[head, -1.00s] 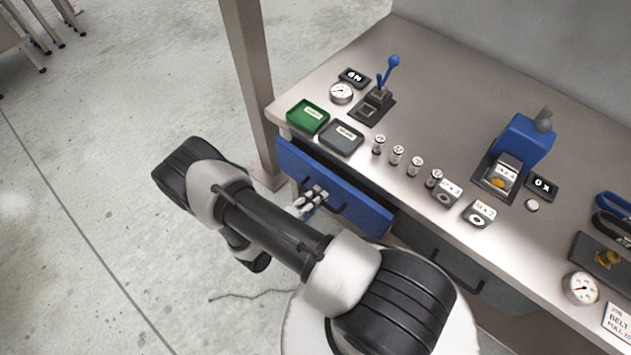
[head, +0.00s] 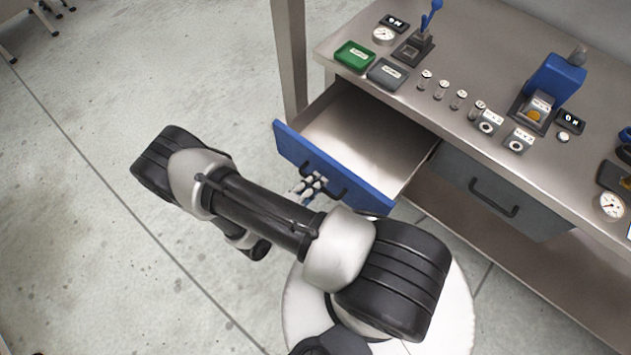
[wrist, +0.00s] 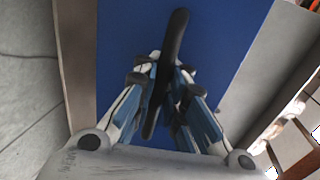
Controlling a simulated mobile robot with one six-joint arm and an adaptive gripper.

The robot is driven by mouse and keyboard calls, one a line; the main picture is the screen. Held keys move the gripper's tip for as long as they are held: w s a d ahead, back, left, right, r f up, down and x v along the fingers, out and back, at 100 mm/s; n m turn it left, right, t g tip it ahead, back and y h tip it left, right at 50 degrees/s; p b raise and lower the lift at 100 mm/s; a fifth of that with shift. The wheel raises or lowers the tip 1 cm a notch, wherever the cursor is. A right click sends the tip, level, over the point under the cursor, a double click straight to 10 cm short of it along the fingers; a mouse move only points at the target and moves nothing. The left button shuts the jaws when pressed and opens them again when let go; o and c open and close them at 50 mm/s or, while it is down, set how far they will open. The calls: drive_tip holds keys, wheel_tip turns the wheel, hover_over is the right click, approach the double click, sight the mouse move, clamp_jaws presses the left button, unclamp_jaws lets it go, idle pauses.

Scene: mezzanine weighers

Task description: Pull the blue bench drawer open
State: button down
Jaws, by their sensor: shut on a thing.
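The blue bench drawer (head: 290,146) stands well out from the bench, and its pale inside (head: 350,130) shows empty in the head view. Its dark bar handle (head: 338,190) is on the blue front. My gripper (head: 316,181) is at this handle. In the wrist view the blue front (wrist: 225,50) fills the middle, and the handle (wrist: 177,35) runs up between the fingers. My gripper (wrist: 165,80) is shut on the handle there. My arm hides part of the drawer's lower front edge in the head view.
A grey drawer (head: 500,195) beside the blue one is shut. The bench top (head: 470,60) carries a green tray (head: 355,55), a grey tray (head: 387,73), small weights, gauges and a blue device (head: 555,80). A bench leg (head: 290,60) stands at left.

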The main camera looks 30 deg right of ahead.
drive_tip(key=shift+w+r, duration=0.1)
drive_tip(key=shift+r, duration=0.05)
drive_tip(key=c, duration=1.7)
unclamp_jaws()
drive_tip(key=shift+o, duration=0.2)
drive_tip(key=v, duration=1.2)
